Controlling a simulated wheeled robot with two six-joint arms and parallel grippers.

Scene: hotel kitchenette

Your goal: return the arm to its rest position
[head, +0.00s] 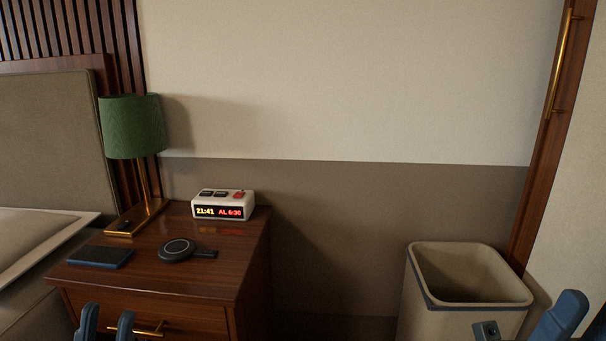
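My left gripper (107,322) shows at the bottom left, with its two blue fingertips pointing up and a gap between them. It is open and nothing shows between the fingers. In the picture it overlaps the front of the wooden nightstand (215,268), close to the brass drawer handle (150,329); I cannot tell whether it touches. My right gripper (528,326) shows only in part at the bottom right, in front of the bin. A blue finger and a small dark-faced blue part are visible there; its opening is unclear. Most of both arms is out of view.
On the nightstand are a green lamp (132,127), a white alarm clock (224,204), a round dark charging pad (177,250) and a dark blue flat item (100,257). A beige bin (432,316) stands at right. The bed (50,150) is at left.

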